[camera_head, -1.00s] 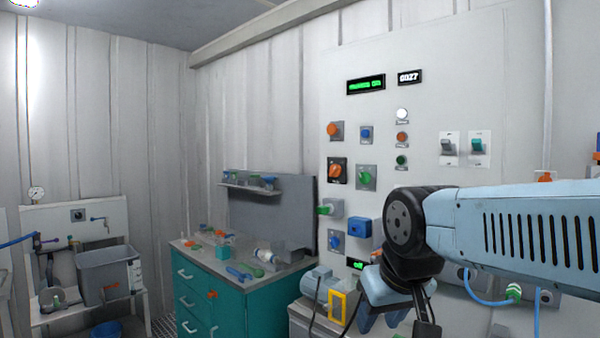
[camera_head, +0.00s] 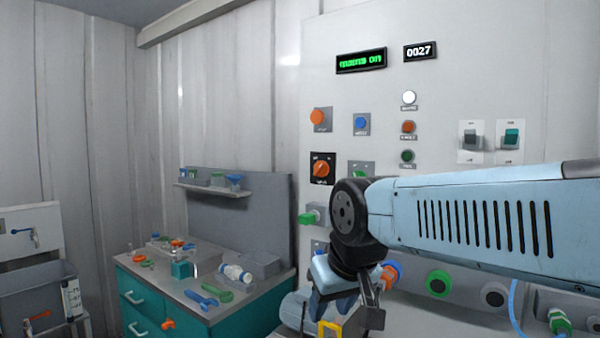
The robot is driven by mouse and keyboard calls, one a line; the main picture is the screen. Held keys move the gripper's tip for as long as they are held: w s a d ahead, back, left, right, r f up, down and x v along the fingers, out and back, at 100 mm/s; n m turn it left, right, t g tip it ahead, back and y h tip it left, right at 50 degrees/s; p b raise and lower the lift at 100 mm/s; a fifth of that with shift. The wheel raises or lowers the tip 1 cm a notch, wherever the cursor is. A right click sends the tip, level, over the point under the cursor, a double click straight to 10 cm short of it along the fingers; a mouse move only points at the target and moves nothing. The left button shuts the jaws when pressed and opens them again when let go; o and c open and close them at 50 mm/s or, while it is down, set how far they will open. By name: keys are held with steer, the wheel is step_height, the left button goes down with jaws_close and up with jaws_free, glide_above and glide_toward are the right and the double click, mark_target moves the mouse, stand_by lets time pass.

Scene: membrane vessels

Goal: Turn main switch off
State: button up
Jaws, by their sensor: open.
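The main switch is most likely the orange rotary knob (camera_head: 322,168) on a black square plate on the white wall panel; its label is too small to read surely. The green display (camera_head: 361,61) above reads "mains on". My gripper (camera_head: 346,312) is low in the picture, below and slightly right of the knob, pointing down. It is open, with nothing seen between its fingers, and apart from the knob. My arm hides part of the panel's lower middle.
An orange button (camera_head: 319,118), a blue knob (camera_head: 361,123) and a green knob (camera_head: 360,173) surround the orange rotary knob. Two toggle switches (camera_head: 490,138) are at right. A teal cabinet (camera_head: 150,312) with small tools on top stands left. The space before the upper panel is clear.

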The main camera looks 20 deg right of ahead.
steer(key=o, duration=0.3)
steer(key=shift+w+d+r, duration=0.1)
steer(key=shift+w+d, duration=0.1)
steer(key=shift+d, duration=0.05)
steer(key=o, duration=0.5)
steer(key=w+d+r+h, duration=0.1)
steer(key=w, duration=0.1)
steer(key=w+d+r+h, duration=0.1)
steer(key=w+d+h, duration=0.1)
steer(key=w+d+r+g+h, duration=0.1)
steer(key=w+d, duration=0.1)
steer(key=shift+w+d+m, duration=0.2)
steer(key=shift+d+m, duration=0.05)
steer(key=shift+m, duration=0.05)
steer(key=shift+c, duration=0.2)
steer(key=t+h, duration=0.5)
steer(key=h, duration=0.6)
glide_toward(318, 171)
steer(key=shift+m, duration=0.4)
steer(key=x, duration=0.8)
steer(key=shift+d+r, duration=0.15)
steer(key=shift+d, duration=0.1)
steer(key=shift+c, duration=0.3)
steer(key=c, duration=1)
